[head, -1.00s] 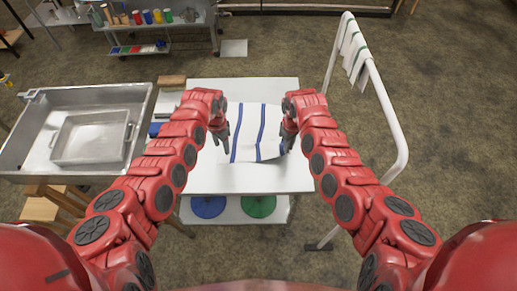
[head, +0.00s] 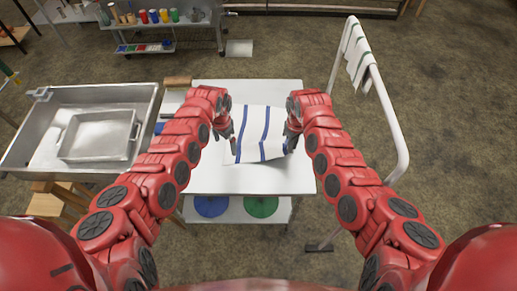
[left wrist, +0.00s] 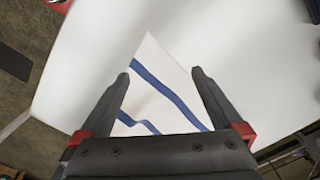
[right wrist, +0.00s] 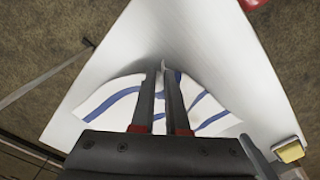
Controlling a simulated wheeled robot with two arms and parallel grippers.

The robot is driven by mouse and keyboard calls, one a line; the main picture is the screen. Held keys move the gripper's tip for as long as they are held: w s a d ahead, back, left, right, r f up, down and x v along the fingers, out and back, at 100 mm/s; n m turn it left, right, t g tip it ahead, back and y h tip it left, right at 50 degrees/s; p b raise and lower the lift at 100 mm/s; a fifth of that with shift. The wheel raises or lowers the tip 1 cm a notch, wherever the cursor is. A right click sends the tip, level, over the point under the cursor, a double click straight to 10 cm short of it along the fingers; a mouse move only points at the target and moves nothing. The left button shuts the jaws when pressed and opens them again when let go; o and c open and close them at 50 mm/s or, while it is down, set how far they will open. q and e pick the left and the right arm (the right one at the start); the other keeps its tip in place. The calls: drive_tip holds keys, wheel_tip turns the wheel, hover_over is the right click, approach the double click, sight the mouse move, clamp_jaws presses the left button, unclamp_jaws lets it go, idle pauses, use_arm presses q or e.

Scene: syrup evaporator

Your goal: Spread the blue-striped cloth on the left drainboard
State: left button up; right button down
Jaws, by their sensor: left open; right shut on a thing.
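The blue-striped cloth (head: 259,134) is white with blue stripes and lies over the white table top (head: 240,181) in the middle of the head view. My right gripper (head: 291,142) is shut on the cloth's right side; in the right wrist view the cloth (right wrist: 122,95) bunches between the closed fingers (right wrist: 166,72). My left gripper (head: 232,142) is open at the cloth's left edge. In the left wrist view a corner of the cloth (left wrist: 150,60) lies between and beyond the spread fingers (left wrist: 160,75). I cannot tell whether they touch it.
A metal basin (head: 30,160) with a smaller pan (head: 98,136) stands at the left. A white rail with striped towels (head: 358,55) stands at the right. Blue (head: 211,206) and green discs (head: 261,207) sit on the lower shelf. The table's front is clear.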

use_arm(q)
drive_tip(key=shift+r+p, duration=1.3)
drive_tip(key=shift+r, duration=0.55)
use_arm(e)
drive_tip(key=shift+r, duration=1.75)
use_arm(q)
wheel_tip(320, 180, up, 12)
drive_tip(key=p, duration=0.3)
use_arm(e)
wheel_tip(320, 180, up, 3)
drive_tip(key=shift+r, duration=0.2)
unclamp_jaws()
